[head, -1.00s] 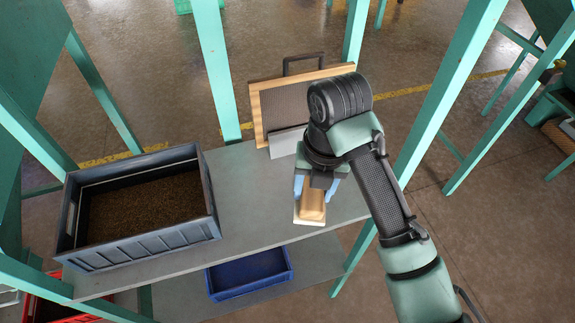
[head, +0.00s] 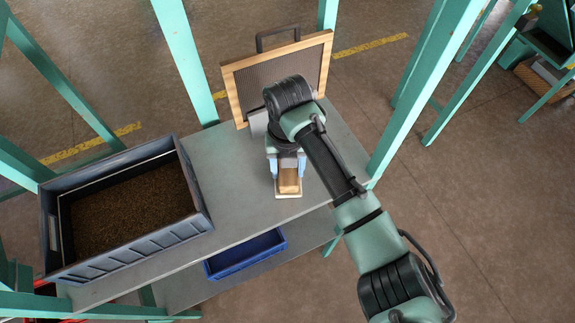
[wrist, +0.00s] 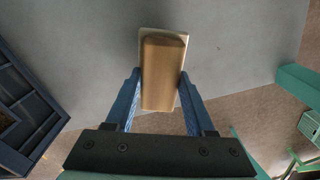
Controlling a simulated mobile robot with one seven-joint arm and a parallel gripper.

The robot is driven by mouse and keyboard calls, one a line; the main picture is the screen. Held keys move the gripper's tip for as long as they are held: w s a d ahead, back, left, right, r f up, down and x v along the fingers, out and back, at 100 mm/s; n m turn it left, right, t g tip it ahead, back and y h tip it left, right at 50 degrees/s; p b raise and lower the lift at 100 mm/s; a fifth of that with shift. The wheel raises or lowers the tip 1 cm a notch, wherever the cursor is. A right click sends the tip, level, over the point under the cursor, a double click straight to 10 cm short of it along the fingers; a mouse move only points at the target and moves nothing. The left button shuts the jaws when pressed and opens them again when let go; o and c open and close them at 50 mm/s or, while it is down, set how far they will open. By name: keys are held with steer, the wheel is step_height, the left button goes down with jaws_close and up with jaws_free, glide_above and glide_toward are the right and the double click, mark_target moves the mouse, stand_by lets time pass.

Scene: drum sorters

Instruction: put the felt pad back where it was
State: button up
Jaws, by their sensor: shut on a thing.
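The felt pad is a wooden block (head: 289,182) with a pale layer under it. It is over the right part of the grey table (head: 235,205), near the front edge. My gripper (head: 287,168) comes down over it with a blue finger on each side. In the wrist view the block (wrist: 163,70) sits between the two blue fingers (wrist: 160,95), which are shut on its sides. The pale layer shows around the block's far end and right side. I cannot tell whether the pad touches the table.
A dark grey crate (head: 128,250) of brown grains stands on the left. A wood-framed screen (head: 232,92) with a black handle stands upright at the back behind my gripper. A blue bin (head: 245,258) is on the lower shelf. Green posts (head: 185,60) rise around the table. The middle tabletop is bare.

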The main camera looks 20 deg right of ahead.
mark_target(287, 170)
steer(key=shift+f, duration=0.4)
steer(key=o, duration=1.2)
steer(key=shift+r, duration=0.1)
step_height(287, 170, up, 12)
steer(key=shift+b, duration=0.75)
